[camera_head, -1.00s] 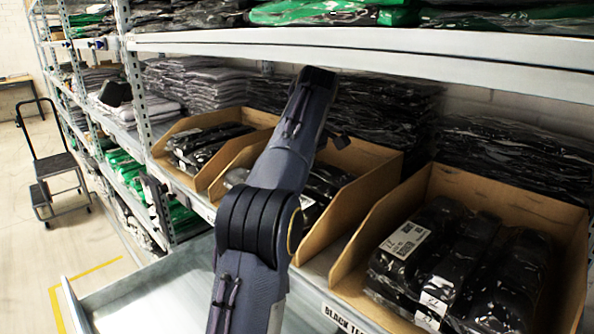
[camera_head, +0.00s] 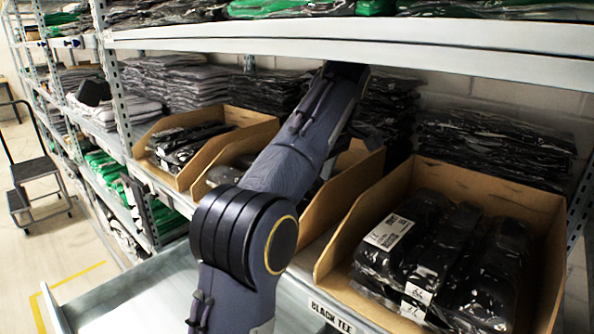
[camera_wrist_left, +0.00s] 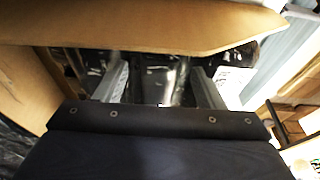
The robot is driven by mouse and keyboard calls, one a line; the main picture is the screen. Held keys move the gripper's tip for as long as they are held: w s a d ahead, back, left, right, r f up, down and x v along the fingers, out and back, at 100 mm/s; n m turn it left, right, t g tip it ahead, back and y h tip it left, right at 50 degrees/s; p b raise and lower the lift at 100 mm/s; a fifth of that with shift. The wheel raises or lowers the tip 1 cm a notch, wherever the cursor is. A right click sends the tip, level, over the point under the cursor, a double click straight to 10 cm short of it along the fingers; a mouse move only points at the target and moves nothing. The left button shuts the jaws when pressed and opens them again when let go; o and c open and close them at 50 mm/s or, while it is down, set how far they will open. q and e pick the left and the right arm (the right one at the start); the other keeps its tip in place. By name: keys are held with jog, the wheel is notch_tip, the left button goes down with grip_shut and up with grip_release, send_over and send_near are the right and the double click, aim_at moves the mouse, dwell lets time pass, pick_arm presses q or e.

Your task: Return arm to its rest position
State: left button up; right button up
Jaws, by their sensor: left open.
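My left arm (camera_head: 290,165) reaches up from the bottom of the head view toward the shelf, in front of the middle cardboard bin (camera_head: 352,182). Its far end bends down behind the forearm, so the gripper is mostly hidden there. In the left wrist view my left gripper (camera_wrist_left: 162,82) is open, its two pale fingers apart. Dark plastic-wrapped packs (camera_wrist_left: 165,72) show beyond and between the fingers, with no pack visibly clamped. A cardboard bin edge (camera_wrist_left: 150,25) crosses the top of that view, close to the fingers. My right gripper is not in view.
A right bin (camera_head: 395,215) and a left bin (camera_head: 255,133) hold black bagged garments. A metal shelf beam (camera_head: 400,45) runs above the arm. A grey tray (camera_head: 120,305) lies below left. A step stool (camera_head: 35,170) stands in the open floor at left.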

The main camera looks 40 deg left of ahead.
pick_arm(q)
jog(key=shift+s+d, duration=0.1)
jog(key=shift+d, duration=0.85)
